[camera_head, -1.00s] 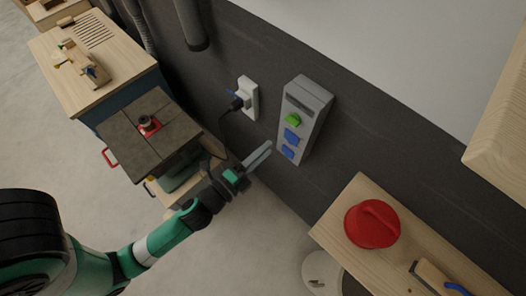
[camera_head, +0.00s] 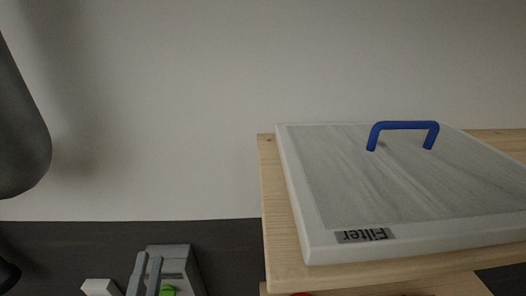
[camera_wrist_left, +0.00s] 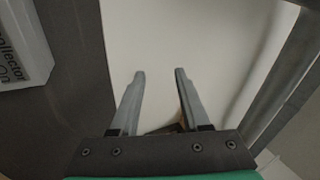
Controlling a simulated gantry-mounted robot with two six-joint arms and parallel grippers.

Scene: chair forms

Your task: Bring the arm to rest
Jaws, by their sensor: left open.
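My left gripper (camera_head: 145,268) shows at the lower edge of the head view, its two grey fingers pointing up in front of a grey wall box. In the left wrist view my left gripper (camera_wrist_left: 159,76) is open, with nothing between its fingers. A pale surface lies beyond the fingertips there. My right gripper is in neither view.
The grey wall box (camera_head: 180,262) has a green button (camera_head: 168,290); a white wall fitting (camera_head: 98,288) is left of it. A wooden shelf (camera_head: 272,225) holds a filter panel (camera_head: 345,180) with a blue handle (camera_head: 405,125). A labelled box (camera_wrist_left: 22,50) shows at the wrist view's left.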

